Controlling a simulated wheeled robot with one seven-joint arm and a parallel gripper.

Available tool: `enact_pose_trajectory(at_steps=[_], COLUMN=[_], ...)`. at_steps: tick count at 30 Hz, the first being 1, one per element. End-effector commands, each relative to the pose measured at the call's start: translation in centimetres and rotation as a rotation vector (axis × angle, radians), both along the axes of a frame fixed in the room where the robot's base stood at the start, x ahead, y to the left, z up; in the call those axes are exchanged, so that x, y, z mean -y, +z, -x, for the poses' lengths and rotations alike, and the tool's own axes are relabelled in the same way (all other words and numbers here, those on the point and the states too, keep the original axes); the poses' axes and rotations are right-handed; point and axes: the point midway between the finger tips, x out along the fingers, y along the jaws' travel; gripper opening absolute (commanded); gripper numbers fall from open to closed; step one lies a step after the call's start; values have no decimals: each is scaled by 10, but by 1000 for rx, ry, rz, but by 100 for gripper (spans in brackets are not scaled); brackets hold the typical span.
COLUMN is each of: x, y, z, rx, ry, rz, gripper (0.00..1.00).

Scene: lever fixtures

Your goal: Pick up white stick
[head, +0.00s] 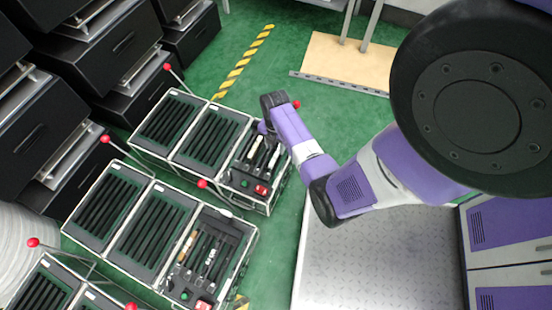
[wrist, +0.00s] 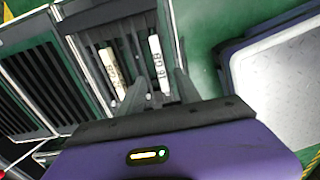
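A white stick (wrist: 156,60) with dark lettering stands in a slotted dark panel in the wrist view. A second pale, slightly yellowish stick (wrist: 109,66) is to its left. Two pale sticks also show in the far box in the head view, the right one (head: 273,160) and the left one (head: 255,147). My gripper (wrist: 158,92) has its two dark fingers apart, with the lower part of the white stick appearing between them. I cannot tell whether they touch it. In the head view my gripper is over the far box, and its fingertips are hard to make out.
The far box (head: 245,183) has a red and a green button. A nearer box (head: 180,285) holds an orange-topped stick (head: 188,247) and darker sticks. Red-knobbed levers, such as one (head: 202,184), stick out around the boxes.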

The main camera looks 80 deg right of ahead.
Motion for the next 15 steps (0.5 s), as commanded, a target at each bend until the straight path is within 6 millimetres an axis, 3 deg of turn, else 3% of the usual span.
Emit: enact_pose_trajectory(at_steps=[15], x=[-2], y=[-56], z=[1], rx=[-1], ry=[2], rz=[-2], gripper=[40])
